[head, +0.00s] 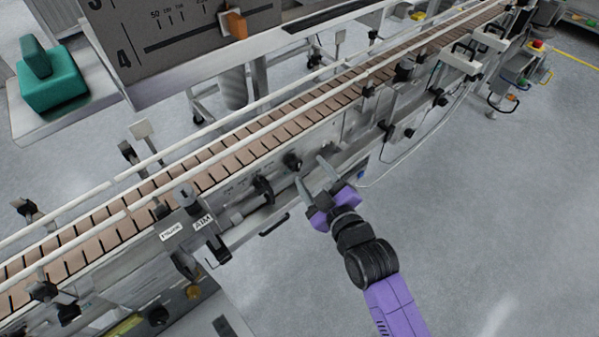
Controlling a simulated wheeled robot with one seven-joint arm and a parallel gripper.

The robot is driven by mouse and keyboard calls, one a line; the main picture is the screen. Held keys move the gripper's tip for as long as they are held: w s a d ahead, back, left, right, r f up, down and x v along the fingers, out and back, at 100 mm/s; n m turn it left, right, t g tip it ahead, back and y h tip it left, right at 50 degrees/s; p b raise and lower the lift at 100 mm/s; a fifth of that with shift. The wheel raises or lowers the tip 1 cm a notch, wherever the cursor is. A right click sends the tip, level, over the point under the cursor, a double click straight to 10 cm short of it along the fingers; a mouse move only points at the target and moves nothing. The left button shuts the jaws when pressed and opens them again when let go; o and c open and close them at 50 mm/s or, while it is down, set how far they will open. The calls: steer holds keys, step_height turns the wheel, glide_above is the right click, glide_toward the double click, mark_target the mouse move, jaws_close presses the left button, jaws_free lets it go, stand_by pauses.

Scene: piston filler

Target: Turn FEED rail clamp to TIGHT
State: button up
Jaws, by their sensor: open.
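My gripper (313,174) is in the middle of the head view, at the near side of the conveyor. Its two grey fingers are spread apart with nothing between them, and they point toward the conveyor side. A black knob (291,160) sits on the conveyor's side panel just up and left of the fingertips, seemingly apart from them. A black round handle (263,188) on a shaft is further left. Small markings beside them are too small to read, so I cannot tell which part is the FEED rail clamp or its setting.
The conveyor (232,150) with brown slats runs diagonally, with pale guide rails (152,160) along it. Label plates (202,221) and brackets stand at lower left. A green block (52,88) and a scale panel (190,35) are at upper left. The floor (480,220) at right is clear.

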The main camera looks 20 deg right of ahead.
mark_target(297, 166)
steer(key=shift+w+a+f+n+g, duration=0.1)
steer(key=shift+w+f+n+g, duration=0.2)
steer(key=shift+w+f, duration=0.75)
steer(key=shift+w+a+f+n+g, duration=0.1)
steer(key=shift+w+f+n, duration=0.35)
steer(key=shift+w+f, duration=0.6)
steer(key=shift+w+a+f+n+g, duration=0.1)
steer(key=shift+w+f+n+g, duration=0.2)
steer(key=shift+w+f, duration=0.75)
steer(key=shift+w+r, duration=0.3)
steer(key=shift+r, duration=0.05)
jaws_close()
